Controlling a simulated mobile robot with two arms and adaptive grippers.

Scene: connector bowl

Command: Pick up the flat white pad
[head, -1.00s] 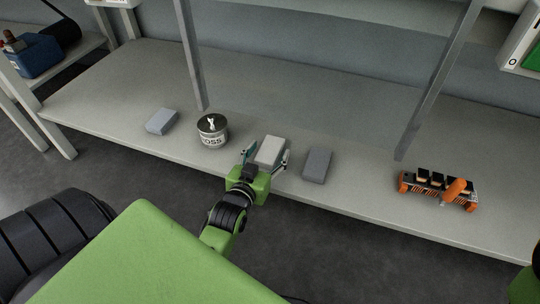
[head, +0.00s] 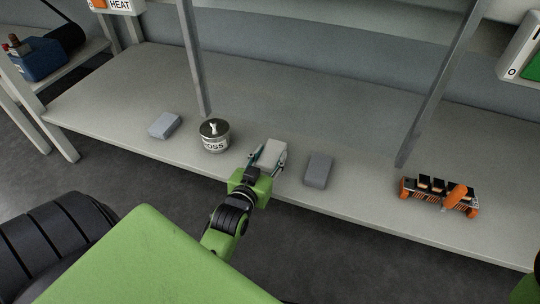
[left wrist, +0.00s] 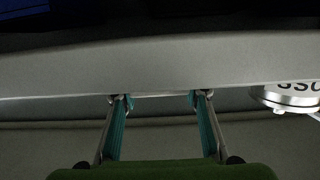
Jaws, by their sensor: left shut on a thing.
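The flat white pad (head: 272,150) is on the grey shelf board, between a lettered tin and a darker grey pad. My left gripper (head: 268,159) reaches in from the front edge and is shut on the white pad, one finger on each side. In the left wrist view the two fingers (left wrist: 157,99) stand apart with a thin pale edge of the pad between their tips. Whether the pad is clear of the board cannot be told. My right gripper is not in view.
The tin (head: 215,136) stands close left of the gripper, with a blue-grey pad (head: 164,125) farther left. The dark grey pad (head: 318,170) lies close right. An orange-and-black connector block (head: 440,193) lies far right. Metal posts rise from the board. The board behind is clear.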

